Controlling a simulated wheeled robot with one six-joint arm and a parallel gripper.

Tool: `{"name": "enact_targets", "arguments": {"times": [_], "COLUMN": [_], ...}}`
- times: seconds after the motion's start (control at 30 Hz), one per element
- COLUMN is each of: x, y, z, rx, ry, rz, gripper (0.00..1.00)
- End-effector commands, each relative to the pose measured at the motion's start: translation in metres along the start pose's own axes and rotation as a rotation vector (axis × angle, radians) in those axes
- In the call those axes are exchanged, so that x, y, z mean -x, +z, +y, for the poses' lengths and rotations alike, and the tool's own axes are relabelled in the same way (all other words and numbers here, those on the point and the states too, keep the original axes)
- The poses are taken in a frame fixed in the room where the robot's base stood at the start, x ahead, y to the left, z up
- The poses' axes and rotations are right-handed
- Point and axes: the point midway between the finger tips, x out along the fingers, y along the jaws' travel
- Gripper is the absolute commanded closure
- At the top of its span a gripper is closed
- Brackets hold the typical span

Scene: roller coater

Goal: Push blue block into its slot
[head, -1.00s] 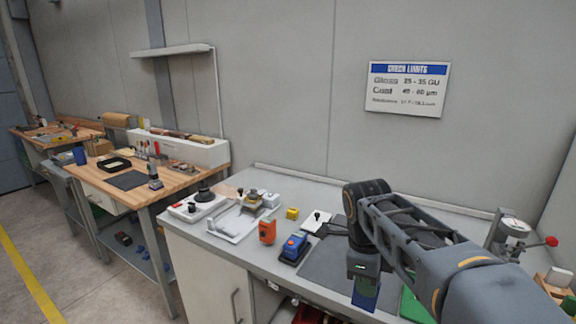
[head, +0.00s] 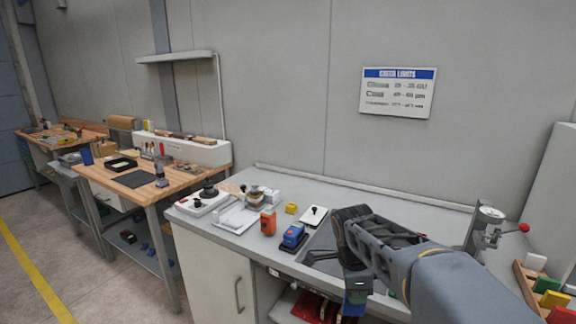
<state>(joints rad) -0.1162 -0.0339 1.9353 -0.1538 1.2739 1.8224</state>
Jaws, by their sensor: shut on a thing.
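My gripper (head: 356,290) points down near the front edge of the grey counter. It is shut on a blue block (head: 353,306), whose lower part shows below the jaws. A wooden rack (head: 524,284) stands at the right edge of the picture. It holds white (head: 536,262), yellow (head: 553,299), green (head: 546,284) and red (head: 560,315) blocks. The blue block is well to the left of the rack, apart from it. I cannot make out which slot is the blue one; part of the rack is cut off by the frame.
On the counter (head: 240,243) stand an orange device (head: 268,223), a blue device (head: 293,237), a yellow cube (head: 291,208) and a white card (head: 313,216). A dial gauge stand (head: 487,222) with a red knob is behind the rack. My arm hides part of the counter.

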Motion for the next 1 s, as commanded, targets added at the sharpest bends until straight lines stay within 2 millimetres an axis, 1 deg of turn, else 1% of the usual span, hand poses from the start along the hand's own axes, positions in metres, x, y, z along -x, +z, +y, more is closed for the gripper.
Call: {"name": "enact_targets", "arguments": {"times": [0.03, 0.17, 0.27, 0.3, 0.4, 0.5, 0.6, 0.7, 0.8, 1.0], "x": [-0.01, -0.04, -0.071, -0.085, -0.119, -0.151, -0.177, -0.196, -0.211, -0.228], "y": [0.002, 0.007, 0.012, 0.014, 0.019, 0.022, 0.024, 0.026, 0.027, 0.028], "z": [-0.005, -0.022, -0.037, -0.043, -0.056, -0.064, -0.07, -0.073, -0.074, -0.076], "rx": [0.061, 0.271, 0.488, 0.585, 0.823, 1.039, 1.22, 1.36, 1.467, 1.59], "ry": [-0.004, -0.033, -0.065, -0.079, -0.115, -0.148, -0.178, -0.202, -0.219, -0.24], "rz": [0.001, 0.0, -0.001, -0.002, -0.003, -0.004, -0.004, -0.003, -0.003, -0.001], "gripper": [1.0, 1.0, 1.0, 1.0, 1.0, 1.0, 1.0, 1.0, 1.0, 1.0]}}
